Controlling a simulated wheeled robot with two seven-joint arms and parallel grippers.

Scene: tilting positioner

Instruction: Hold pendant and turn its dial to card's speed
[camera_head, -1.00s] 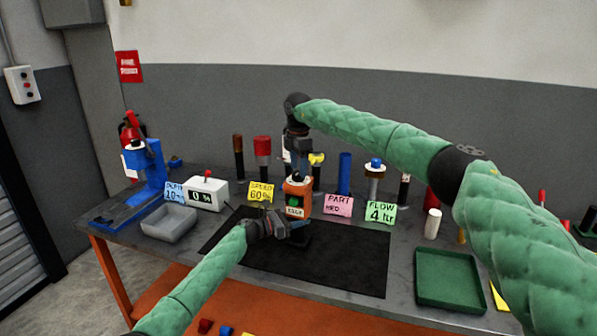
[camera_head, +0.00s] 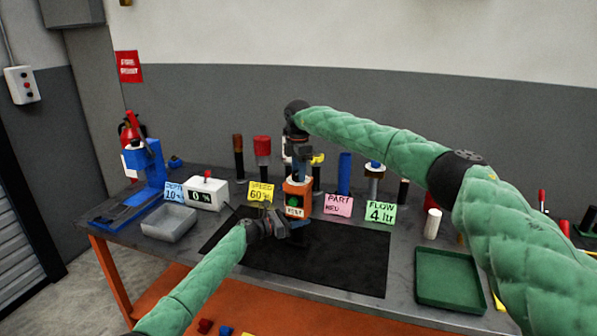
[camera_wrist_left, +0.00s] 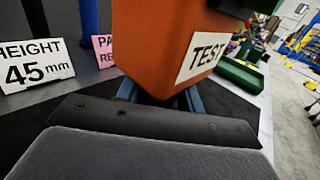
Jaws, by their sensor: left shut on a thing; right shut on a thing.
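The orange pendant (camera_head: 297,188), with a white TEST label and a green button, is held upright above the black mat. My left gripper (camera_head: 288,224) is shut on its lower part. In the left wrist view the orange body (camera_wrist_left: 160,45) rises just beyond the dark finger. My right gripper (camera_head: 299,170) comes from above and is shut at the pendant's top; its fingers hide the dial and its setting. The yellow speed card (camera_head: 261,191) stands behind and left of the pendant and reads SPEED 60 %. The white display box (camera_head: 206,193) appears to read 0 %.
A grey tray (camera_head: 168,222) and blue fixture (camera_head: 146,170) are on the left; a green tray (camera_head: 449,279) is on the right. Pink (camera_head: 338,205) and green (camera_head: 380,213) cards and several upright tools stand behind. The black mat (camera_head: 335,262) is clear in front.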

